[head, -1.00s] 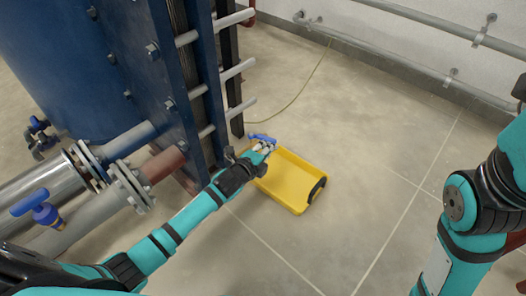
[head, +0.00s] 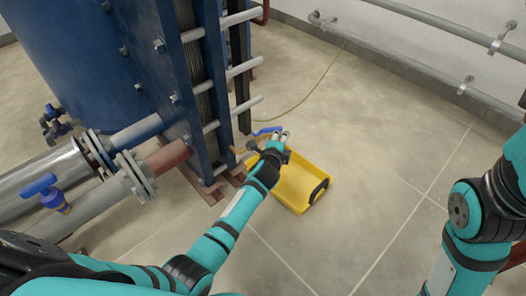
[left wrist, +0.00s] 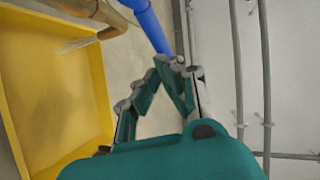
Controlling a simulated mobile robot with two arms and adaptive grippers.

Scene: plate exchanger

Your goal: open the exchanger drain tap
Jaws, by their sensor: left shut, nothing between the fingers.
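The drain tap's blue lever (head: 267,130) shows at the foot of the exchanger. In the left wrist view the lever (left wrist: 148,22) runs down to my fingertips. Its brass body (left wrist: 88,10) is at the top, with the spout over the yellow tray (left wrist: 104,95). A pale streak, apparently water, extends from the spout over the tray. My left gripper (head: 283,136) is shut and empty beside the lever's end; in the wrist view its fingertips (left wrist: 178,63) meet at that end. I cannot tell whether they touch it. My right gripper is out of view.
The blue exchanger frame (head: 185,80) with its grey rods stands left of the tap. Flanged pipes (head: 130,178) and another blue-handled valve (head: 45,190) are nearer, at left. The yellow tray (head: 313,176) lies on the floor below my gripper. Floor to the right is clear.

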